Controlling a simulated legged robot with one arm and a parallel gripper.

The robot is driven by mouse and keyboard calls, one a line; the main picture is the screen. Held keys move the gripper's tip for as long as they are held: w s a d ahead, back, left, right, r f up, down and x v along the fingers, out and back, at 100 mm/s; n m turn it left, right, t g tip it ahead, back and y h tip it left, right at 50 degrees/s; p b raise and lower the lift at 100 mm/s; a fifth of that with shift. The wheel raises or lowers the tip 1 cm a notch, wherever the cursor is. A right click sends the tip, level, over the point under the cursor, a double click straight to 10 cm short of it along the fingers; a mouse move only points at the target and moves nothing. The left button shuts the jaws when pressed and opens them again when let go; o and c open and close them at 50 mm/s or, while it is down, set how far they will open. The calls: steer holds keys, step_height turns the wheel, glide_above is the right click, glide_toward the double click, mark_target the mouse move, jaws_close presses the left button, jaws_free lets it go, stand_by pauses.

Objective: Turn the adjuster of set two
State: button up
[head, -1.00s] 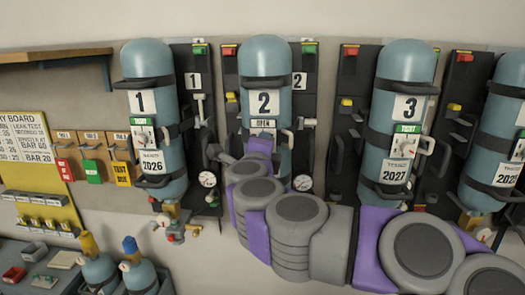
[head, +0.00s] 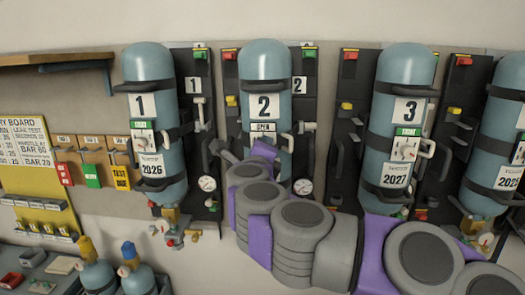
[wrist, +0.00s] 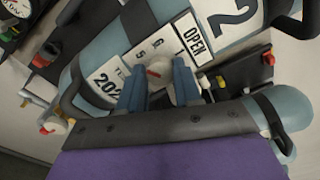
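Set two is a blue-grey cylinder (head: 265,62) with a black band and a label reading 2, hung on a dark back panel. In the wrist view its label (wrist: 232,14) and an OPEN sign (wrist: 192,36) show beside a white dial plate (wrist: 142,50). The adjuster (wrist: 158,72), a pale round knob with a red mark, sits on this plate. My gripper (wrist: 158,86) has its two blue fingers apart, one on each side of the knob. I cannot tell whether they touch it. In the head view my arm hides the knob and the fingers.
Set one (head: 148,65) hangs to the left and set three (head: 408,70) to the right, each with side handles and valves. A pressure gauge (head: 303,187) hangs low beside set two. A bench with small cylinders (head: 97,275) stands at lower left.

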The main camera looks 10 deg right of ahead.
steer(key=o, duration=0.4)
steer(key=shift+w+f, duration=0.1)
steer(key=shift+o, duration=0.2)
steer(key=p+v, duration=0.1)
steer(key=v, duration=1.6)
steer(key=shift+a+r, duration=0.1)
steer(key=shift+r, duration=0.1)
